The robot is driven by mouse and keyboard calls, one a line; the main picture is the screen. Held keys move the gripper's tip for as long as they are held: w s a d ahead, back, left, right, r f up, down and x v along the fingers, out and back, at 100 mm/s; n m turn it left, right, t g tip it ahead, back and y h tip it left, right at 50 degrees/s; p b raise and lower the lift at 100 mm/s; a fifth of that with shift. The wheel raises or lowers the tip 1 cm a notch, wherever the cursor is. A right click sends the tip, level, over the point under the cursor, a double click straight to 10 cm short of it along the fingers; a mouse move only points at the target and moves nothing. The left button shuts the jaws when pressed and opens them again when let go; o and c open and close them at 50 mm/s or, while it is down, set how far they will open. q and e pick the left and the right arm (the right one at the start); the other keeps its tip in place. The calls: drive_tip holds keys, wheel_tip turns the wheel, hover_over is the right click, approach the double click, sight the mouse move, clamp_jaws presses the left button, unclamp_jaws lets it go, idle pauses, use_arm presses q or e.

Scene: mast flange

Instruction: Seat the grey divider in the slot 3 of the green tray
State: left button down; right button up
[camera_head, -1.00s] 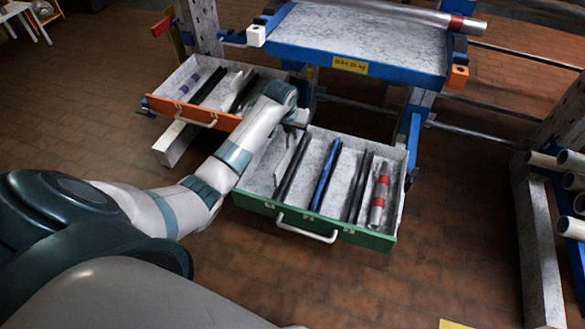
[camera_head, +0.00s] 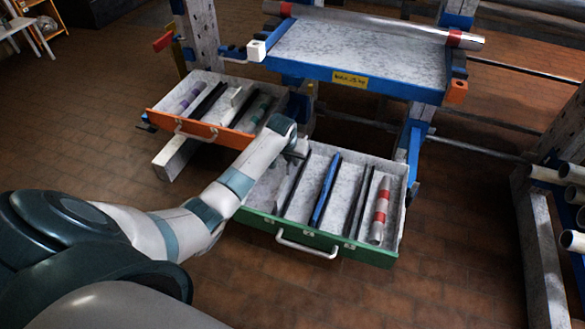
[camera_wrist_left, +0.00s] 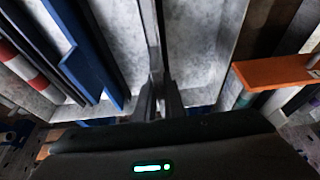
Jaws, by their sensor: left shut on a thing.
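The green tray (camera_head: 352,252) is a pulled-out drawer with a speckled grey floor. My left gripper (camera_head: 295,157) is over its left part, largely hidden behind my forearm. In the left wrist view the fingers (camera_wrist_left: 164,98) are shut on the thin upright grey divider (camera_wrist_left: 153,40), seen edge-on. A dark divider stands close beside it, and I cannot tell whether they touch. A blue divider (camera_head: 326,188) stands near the tray's middle and also shows in the left wrist view (camera_wrist_left: 85,55). The divider's lower edge and slot are hidden. My right gripper is out of view.
Dark dividers (camera_head: 360,205) and a red-banded tube (camera_head: 380,212) lie right of the blue divider. An orange-fronted tray (camera_head: 195,129) with tubes is close on the left. A blue-edged shelf (camera_head: 365,55) with a long tube overhangs behind.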

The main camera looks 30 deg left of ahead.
sight(293, 167)
use_arm(q)
drive_tip(key=shift+f, duration=0.55)
wheel_tip(293, 167, down, 2)
drive_tip(key=shift+b, duration=0.35)
drive_tip(key=shift+f, duration=0.25)
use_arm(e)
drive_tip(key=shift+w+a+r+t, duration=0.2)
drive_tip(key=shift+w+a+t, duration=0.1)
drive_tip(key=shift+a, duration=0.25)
use_arm(q)
drive_tip(key=shift+f, duration=0.15)
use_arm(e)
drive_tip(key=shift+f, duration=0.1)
use_arm(q)
drive_tip(key=c, duration=1.8)
unclamp_jaws()
drive_tip(key=shift+c, duration=0.2)
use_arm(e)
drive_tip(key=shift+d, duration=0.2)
